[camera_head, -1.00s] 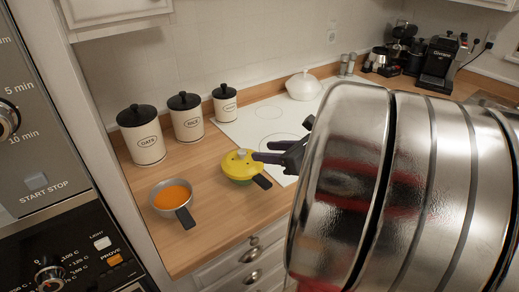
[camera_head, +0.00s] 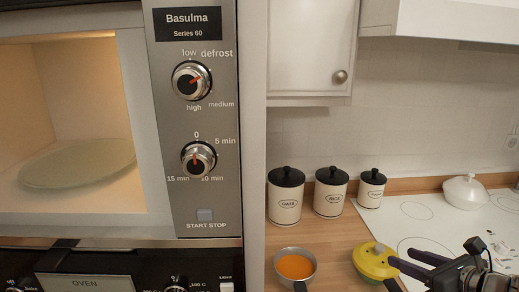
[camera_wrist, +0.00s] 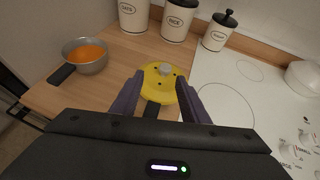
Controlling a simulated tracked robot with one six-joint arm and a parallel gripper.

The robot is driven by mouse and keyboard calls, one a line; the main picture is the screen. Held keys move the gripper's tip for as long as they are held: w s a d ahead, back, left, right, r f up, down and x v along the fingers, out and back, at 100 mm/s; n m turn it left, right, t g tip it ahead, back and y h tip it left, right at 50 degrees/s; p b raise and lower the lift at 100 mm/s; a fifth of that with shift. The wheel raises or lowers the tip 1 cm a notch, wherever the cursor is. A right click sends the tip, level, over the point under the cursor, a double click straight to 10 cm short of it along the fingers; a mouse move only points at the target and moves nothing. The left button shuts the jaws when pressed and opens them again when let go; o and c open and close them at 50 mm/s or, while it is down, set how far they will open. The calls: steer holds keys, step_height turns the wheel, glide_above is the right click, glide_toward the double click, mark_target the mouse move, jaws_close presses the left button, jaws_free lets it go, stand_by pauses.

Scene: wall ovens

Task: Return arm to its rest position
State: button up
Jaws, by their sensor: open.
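My gripper (camera_head: 428,268) is at the lower right of the head view, near the yellow-lidded pot (camera_head: 375,261). In the wrist view my gripper (camera_wrist: 160,100) is open. Its two purple fingers stand apart, and the yellow-lidded pot (camera_wrist: 159,80) shows between and beyond them. I cannot tell whether the fingers touch the pot. The pot stands on the wooden counter beside the cooktop, its dark handle pointing toward my gripper. Most of my arm is out of view.
A pan of orange soup (camera_head: 295,266) stands left of the pot. Several white canisters (camera_head: 286,196) line the wall. A white cooktop (camera_head: 420,215) with a lidded white dish (camera_head: 465,191) lies to the right. The microwave (camera_head: 70,130) at left is open, with a plate (camera_head: 78,163) inside.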

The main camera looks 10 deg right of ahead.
steer(key=s+a+f+n+g+y, duration=0.2)
steer(key=a+n+g, duration=0.3)
steer(key=a+n, duration=1)
steer(key=s+a+r+n+g+h, duration=0.1)
steer(key=s+a+n, duration=0.3)
steer(key=n, duration=0.5)
steer(key=s+a+r+n+h, duration=0.1)
steer(key=s+a+n+h, duration=0.2)
steer(key=n, duration=0.6)
steer(key=s+a, duration=0.2)
steer(key=a, duration=0.1)
steer(key=shift+r+g, duration=0.2)
steer(key=shift+g, duration=0.2)
steer(key=shift+d, duration=0.1)
